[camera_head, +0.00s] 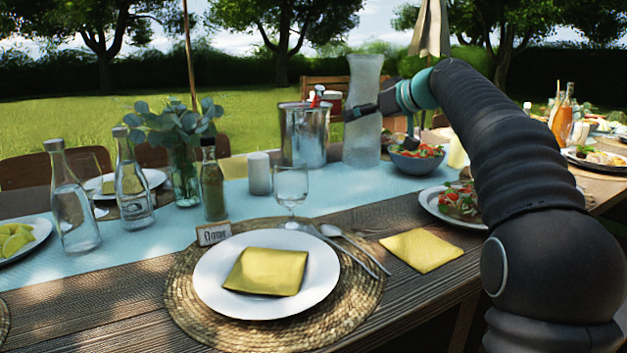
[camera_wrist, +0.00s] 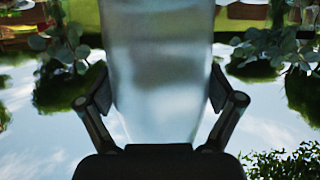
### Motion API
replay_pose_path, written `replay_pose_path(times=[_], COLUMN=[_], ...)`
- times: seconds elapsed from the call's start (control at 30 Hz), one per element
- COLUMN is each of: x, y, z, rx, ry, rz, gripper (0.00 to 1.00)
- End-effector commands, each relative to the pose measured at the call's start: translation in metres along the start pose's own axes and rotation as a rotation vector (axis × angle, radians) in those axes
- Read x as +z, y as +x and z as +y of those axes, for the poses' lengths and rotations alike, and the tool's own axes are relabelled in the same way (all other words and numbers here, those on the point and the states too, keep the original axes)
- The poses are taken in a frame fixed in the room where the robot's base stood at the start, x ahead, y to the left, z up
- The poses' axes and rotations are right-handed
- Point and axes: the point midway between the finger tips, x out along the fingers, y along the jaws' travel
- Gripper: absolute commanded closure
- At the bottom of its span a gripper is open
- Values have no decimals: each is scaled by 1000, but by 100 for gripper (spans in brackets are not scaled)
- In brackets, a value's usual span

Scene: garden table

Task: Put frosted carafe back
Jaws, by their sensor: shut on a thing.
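The frosted carafe (camera_head: 364,80) is a tall, pale, translucent vessel. It is upright at the far side of the light blue runner (camera_head: 110,245), right of a metal bucket. My gripper (camera_head: 372,108) reaches it from the right and is shut on its middle. In the wrist view the carafe (camera_wrist: 160,70) fills the space between the two dark fingers of my gripper (camera_wrist: 162,92). The carafe's base appears at the runner, but I cannot tell whether it touches the cloth.
A metal bucket (camera_head: 304,135) stands close left of the carafe. A salad bowl (camera_head: 416,160) is close right. A wine glass (camera_head: 291,185), a white candle (camera_head: 259,173) and glass bottles (camera_head: 70,200) stand further left. A plate (camera_head: 215,275) lies in front.

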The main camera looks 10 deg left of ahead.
Motion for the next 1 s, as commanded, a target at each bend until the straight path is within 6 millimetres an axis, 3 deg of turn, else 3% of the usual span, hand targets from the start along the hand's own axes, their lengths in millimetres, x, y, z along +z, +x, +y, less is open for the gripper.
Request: replay_pose_path(times=[0.6,0.83,1.0], x=[18,22,41], y=[106,120,127], z=[-43,-48,-48], rx=[-4,-2,-2], ry=[-2,-2,0], rz=[2,3,1], gripper=[78,78,78])
